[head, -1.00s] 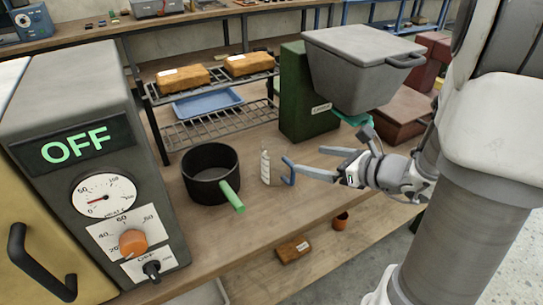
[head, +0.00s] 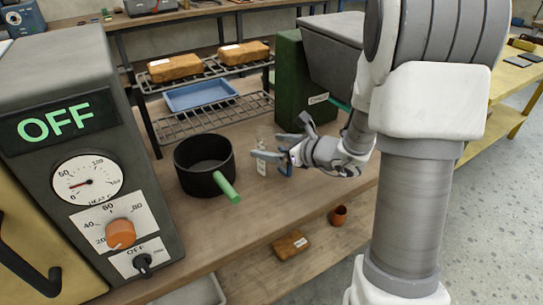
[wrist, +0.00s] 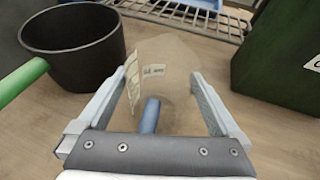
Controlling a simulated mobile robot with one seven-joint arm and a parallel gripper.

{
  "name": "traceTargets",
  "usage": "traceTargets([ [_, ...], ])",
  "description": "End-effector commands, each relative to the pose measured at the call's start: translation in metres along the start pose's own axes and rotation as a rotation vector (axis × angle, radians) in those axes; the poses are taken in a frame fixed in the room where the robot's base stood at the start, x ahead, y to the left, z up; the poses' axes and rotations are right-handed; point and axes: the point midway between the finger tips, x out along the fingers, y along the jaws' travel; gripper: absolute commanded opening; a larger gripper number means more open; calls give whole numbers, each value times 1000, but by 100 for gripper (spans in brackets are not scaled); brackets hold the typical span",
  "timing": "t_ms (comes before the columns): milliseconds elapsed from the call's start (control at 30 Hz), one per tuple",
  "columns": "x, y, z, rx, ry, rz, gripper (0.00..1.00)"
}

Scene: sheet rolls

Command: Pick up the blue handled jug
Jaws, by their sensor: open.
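The jug is clear, with white measuring marks and a blue handle. In the wrist view the jug (wrist: 165,60) stands between the two fingers of my gripper (wrist: 164,78), with its blue handle (wrist: 150,115) pointing towards the palm. My gripper is open, with one finger on each side of the jug; I cannot tell whether they touch it. In the head view my gripper (head: 276,140) partly hides the jug (head: 262,164), which is on the wooden bench.
A black pot (head: 204,164) with a green handle stands close to the left of the jug. A green box (head: 303,88) and a wire rack (head: 215,117) are behind. A grey heater unit (head: 85,150) showing OFF is at the left.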

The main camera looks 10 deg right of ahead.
Motion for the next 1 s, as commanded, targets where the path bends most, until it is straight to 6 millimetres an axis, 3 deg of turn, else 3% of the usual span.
traceTargets([
  [233,2,0,0,0,0,-1,100],
  [633,2,0,0,0,0,-1,29],
  [867,1,0,3,-1,-1,-1,29],
  [1000,-6,0,19,-3,-4,-1,29],
])
